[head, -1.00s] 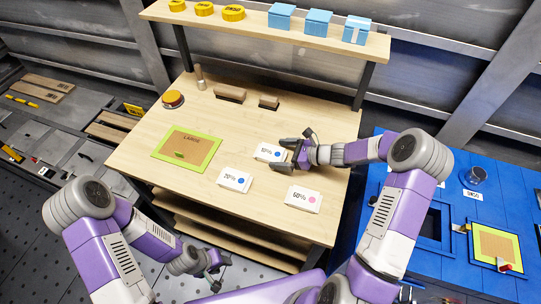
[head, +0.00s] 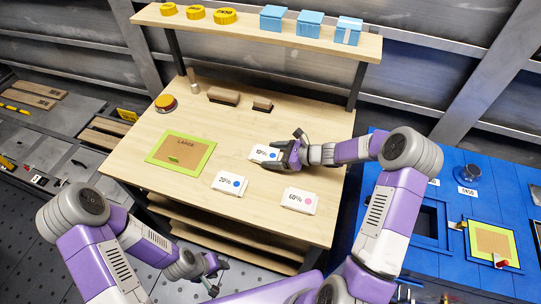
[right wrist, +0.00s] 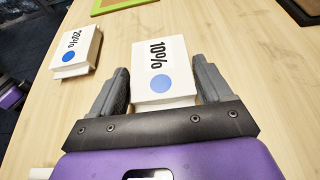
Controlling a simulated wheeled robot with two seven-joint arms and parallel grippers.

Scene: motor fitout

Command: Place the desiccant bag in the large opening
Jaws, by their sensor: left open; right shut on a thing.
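The 10% bag (head: 262,153), a white packet with a blue dot, lies on the wooden table; it also shows in the right wrist view (right wrist: 163,72). My right gripper (head: 283,152) is shut on it, with one finger along each side (right wrist: 160,70). The 20% bag (head: 230,184) with a blue dot and the 60% bag (head: 299,200) with a pink dot lie nearer the front edge. A green-framed tan panel (head: 181,150) marked LARGE lies left of the bags. My left gripper (head: 213,274) is open and empty, low in front of the table.
A yellow-orange button (head: 166,103) and two brown blocks (head: 223,96) stand toward the table's back. A shelf (head: 250,34) above holds yellow discs and blue boxes. At right, a blue table (head: 380,215) has a dark opening (head: 430,222) and another green-framed panel (head: 492,241).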

